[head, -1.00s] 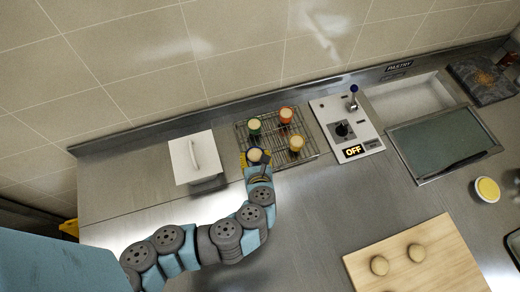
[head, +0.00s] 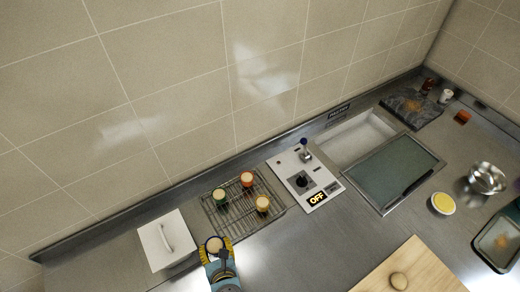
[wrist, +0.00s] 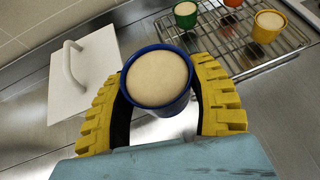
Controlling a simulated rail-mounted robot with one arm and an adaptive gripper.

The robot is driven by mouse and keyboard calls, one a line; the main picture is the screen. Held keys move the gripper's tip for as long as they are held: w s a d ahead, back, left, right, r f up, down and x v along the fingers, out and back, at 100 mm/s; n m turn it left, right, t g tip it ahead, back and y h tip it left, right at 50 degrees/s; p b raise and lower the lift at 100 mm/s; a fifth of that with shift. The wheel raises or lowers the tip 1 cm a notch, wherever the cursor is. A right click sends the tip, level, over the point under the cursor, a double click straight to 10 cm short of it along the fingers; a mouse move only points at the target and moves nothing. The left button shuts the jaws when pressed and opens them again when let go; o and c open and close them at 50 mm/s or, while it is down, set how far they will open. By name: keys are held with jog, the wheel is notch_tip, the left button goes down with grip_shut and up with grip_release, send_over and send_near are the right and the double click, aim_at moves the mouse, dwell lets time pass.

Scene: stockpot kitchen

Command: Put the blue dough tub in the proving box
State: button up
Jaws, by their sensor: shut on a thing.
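The blue dough tub (wrist: 158,107), filled with pale dough, is upright between the yellow ridged fingers of my gripper (wrist: 160,110), which is shut on it. In the head view the blue dough tub (head: 214,245) shows just off the front left corner of the wire rack; its height above the counter is hard to tell.
Green (head: 219,198), orange (head: 247,180) and yellow (head: 263,205) tubs stand on the wire rack (head: 236,217). Right of it are a control panel reading OFF (head: 305,184) and an open well (head: 350,140) with a glass cover (head: 395,172). A cutting board (head: 420,270) lies in front.

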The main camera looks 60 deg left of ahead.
jog(key=shift+w, duration=0.1)
jog(key=w+d+r+m+t+h+p, duration=0.15)
jog(key=w+d+m+t, duration=0.35)
jog(key=w, duration=0.6)
jog(key=w+d+r+m+t+h+p, duration=0.1)
jog(key=w+d+r+m+t+h, duration=0.15)
jog(key=w+d, duration=0.6)
jog(key=w+d+r+m+t+h+p, duration=0.1)
jog(key=w+d+r+m+h, duration=0.25)
jog(key=w+d, duration=0.5)
jog(key=w+d+r+m+t+h+p, duration=0.1)
jog(key=w+d+r+m+h, duration=0.3)
jog(key=d, duration=0.8)
jog(key=w+r, duration=0.5)
jog(key=w, duration=0.1)
jog(key=shift+w+d+r+m, duration=0.15)
jog(key=shift+w+r+m, duration=0.1)
jog(key=shift+w+m, duration=0.1)
jog(key=shift+s+h, duration=0.1)
jog(key=shift+h, duration=0.15)
